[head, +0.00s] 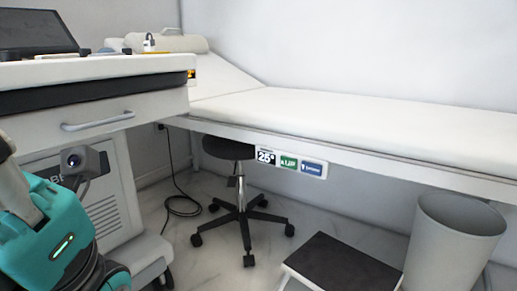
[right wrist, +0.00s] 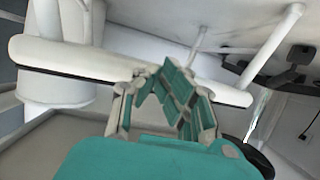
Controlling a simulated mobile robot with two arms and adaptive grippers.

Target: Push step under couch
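The step (head: 340,268) has a dark top with a pale edge. It stands on the floor at the bottom of the head view, in front of the couch, and the frame cuts off its lower part. The couch (head: 340,115) has a white padded top, a raised headrest end at left and a pale frame with open space beneath. My right gripper (right wrist: 160,72) shows in the right wrist view with teal pads, its fingertips close together and nothing visible between them. I cannot tell whether it is fully shut. My left gripper is out of the head view.
A black wheeled stool (head: 241,210) stands partly under the couch, left of the step. A grey bin (head: 452,245) stands close to the step's right. A white cart (head: 100,122) with a laptop (head: 35,33) is at left. A black cable (head: 183,207) lies on the floor.

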